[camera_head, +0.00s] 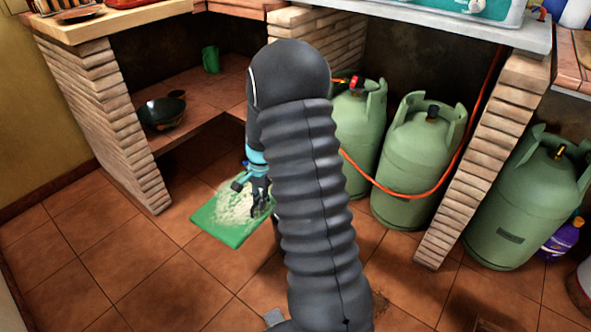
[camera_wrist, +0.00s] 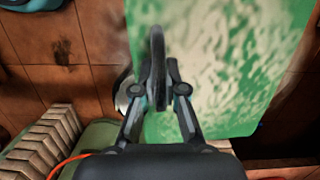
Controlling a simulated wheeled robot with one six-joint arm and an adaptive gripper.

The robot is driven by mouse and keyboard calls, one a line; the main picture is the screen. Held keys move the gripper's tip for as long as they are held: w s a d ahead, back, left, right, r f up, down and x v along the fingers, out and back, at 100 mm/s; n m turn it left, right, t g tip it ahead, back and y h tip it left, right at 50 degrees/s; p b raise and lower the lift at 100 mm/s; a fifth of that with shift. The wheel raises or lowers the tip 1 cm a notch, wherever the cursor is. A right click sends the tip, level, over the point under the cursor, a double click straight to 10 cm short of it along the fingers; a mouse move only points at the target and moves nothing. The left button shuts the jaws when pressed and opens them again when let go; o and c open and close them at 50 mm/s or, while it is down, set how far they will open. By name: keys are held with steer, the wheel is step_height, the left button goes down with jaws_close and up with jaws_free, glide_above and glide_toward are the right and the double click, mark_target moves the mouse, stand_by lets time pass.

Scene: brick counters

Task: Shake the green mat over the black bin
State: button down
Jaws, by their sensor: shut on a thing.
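The green mat (camera_head: 208,217) is in the middle of the head view, above the tiled floor, with pale crumbs or powder spread over its surface. My arm hides part of the area right of the mat. I cannot make out a black bin for certain; a dark bowl-like thing (camera_head: 162,113) sits on the low brick shelf at left.
Green gas cylinders (camera_head: 415,150) stand under the counter at right, with an orange hose (camera_head: 400,192) running across them. Brick pillars (camera_head: 485,150) stand between the bays. A green mug (camera_head: 211,59) is on the low shelf. The tiled floor (camera_head: 90,265) at lower left is clear.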

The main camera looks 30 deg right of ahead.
steer(key=s+d+r+m+t, duration=0.1)
steer(key=d+r+m, duration=0.2)
steer(key=d+m, duration=0.3)
steer(key=d+r+m+t, duration=0.1)
steer(key=d+r+m, duration=0.3)
steer(key=d+m, duration=0.25)
steer(key=f+b, duration=0.1)
steer(key=f, duration=0.1)
steer(key=f+b, duration=0.2)
steer(key=f, duration=0.1)
steer(key=shift+s+a+f, duration=0.2)
step_height(320, 180, up, 7)
step_height(320, 180, down, 7)
